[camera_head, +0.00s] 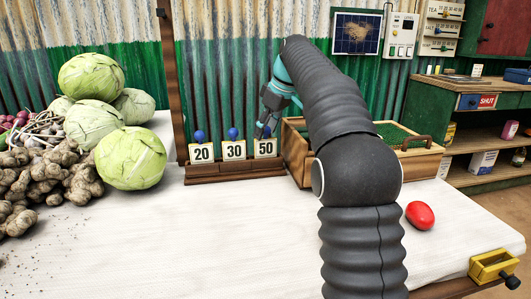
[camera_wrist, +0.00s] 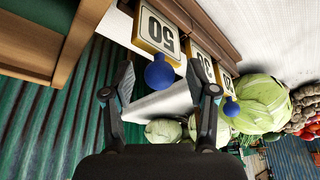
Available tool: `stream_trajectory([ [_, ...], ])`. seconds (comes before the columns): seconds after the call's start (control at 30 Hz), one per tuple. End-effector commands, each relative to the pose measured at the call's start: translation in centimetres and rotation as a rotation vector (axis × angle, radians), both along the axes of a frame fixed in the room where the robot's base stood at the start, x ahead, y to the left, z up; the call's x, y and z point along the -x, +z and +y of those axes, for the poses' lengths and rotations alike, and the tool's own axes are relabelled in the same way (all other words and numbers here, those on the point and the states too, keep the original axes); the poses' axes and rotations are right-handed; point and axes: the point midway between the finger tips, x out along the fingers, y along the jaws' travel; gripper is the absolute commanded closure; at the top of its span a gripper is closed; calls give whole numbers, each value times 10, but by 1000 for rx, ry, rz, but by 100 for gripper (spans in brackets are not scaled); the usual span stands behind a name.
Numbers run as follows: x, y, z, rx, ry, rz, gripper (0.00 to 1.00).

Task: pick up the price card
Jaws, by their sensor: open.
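Three price cards stand side by side in a dark wooden rack (camera_head: 225,174): the 20 card (camera_head: 201,154), the 30 card (camera_head: 233,150) and the 50 card (camera_head: 265,148). Blue round knobs show on the 20 and 30 cards. In the wrist view the 50 card (camera_wrist: 157,31) is nearest, with its blue knob (camera_wrist: 159,75) appearing between my fingers. My gripper (camera_head: 267,127) is open just above the 50 card, and its two spread fingers show in the wrist view (camera_wrist: 162,66). Whether a finger touches the knob I cannot tell.
A wooden crate (camera_head: 297,158) stands close to the right of the rack, partly behind my arm. Cabbages (camera_head: 130,158) and ginger-like roots (camera_head: 45,178) are piled at left. A red oval object (camera_head: 420,215) lies at right. The white tabletop (camera_head: 200,240) in front is clear.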

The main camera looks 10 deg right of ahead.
Motion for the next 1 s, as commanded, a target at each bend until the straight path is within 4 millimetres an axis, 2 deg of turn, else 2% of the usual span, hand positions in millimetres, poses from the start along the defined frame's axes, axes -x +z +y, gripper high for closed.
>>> stream_trajectory([
  [0.27,-1,-3,1,0,0,-1,42],
  [0.37,-1,-3,1,0,0,-1,65],
  [0.5,-1,-3,1,0,0,-1,100],
  [0.83,-1,-2,1,0,0,-1,100],
  [1.0,-1,8,1,0,0,-3,100],
])
